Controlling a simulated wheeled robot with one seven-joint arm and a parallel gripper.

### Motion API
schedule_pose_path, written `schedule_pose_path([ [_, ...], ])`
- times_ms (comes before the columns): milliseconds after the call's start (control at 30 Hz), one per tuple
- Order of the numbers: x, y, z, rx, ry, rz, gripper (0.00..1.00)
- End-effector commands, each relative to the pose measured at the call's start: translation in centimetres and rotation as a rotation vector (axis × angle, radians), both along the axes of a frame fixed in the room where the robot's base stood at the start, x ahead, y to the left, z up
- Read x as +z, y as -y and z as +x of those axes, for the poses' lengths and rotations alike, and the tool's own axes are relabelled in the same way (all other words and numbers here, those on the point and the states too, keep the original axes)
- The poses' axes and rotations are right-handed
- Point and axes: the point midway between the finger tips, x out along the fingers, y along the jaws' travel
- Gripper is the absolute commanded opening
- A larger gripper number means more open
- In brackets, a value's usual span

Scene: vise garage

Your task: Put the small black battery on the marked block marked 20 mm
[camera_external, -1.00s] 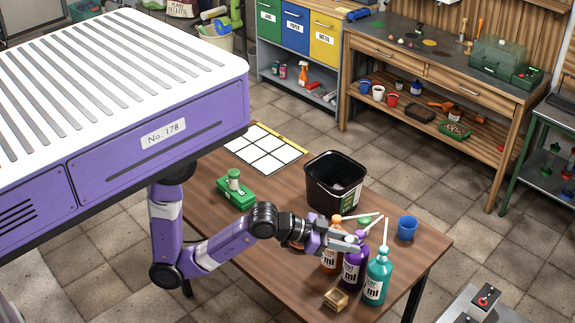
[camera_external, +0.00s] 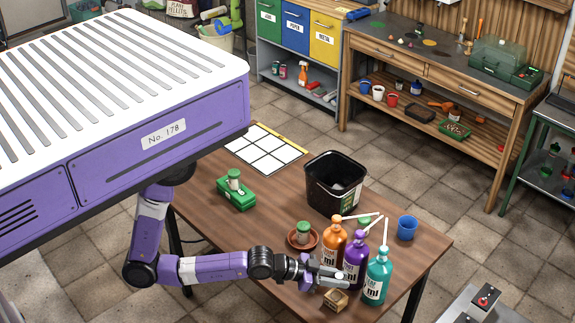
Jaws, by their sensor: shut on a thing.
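My gripper (camera_external: 336,278) is low over the front part of the brown table, at the left of the purple bottle. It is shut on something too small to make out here. I cannot pick out the small black battery; it may be between the fingers. A small tan block (camera_external: 336,301) sits at the table's front edge, just below my gripper in the picture. Any mark on it is too small to read, so I cannot tell whether it is the 20 mm block. The gap between gripper and block is hard to judge.
Orange (camera_external: 333,243), purple (camera_external: 354,265) and teal (camera_external: 378,277) pump bottles stand close at the right. A brown saucer (camera_external: 291,245) with a jar, a black bin (camera_external: 335,190), a blue cup (camera_external: 407,228) and a green box (camera_external: 236,198) are farther back. The left middle is clear.

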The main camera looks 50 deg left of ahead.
Motion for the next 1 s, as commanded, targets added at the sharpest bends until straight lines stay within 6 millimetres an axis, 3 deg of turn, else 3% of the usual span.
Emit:
schedule_pose_path([
  [433, -4.6, 0.0, 0.0, 0.0, 0.0, 0.001, 0.0],
  [867, -5.3, 0.0, 0.0, 0.0, 0.001, 0.0, 0.0],
  [900, -5.2, 0.0, 0.0, 0.0, 0.001, 0.001, 0.29],
  [1000, -5.2, 0.0, 0.0, 0.0, 0.0, 0.0, 0.45],
])
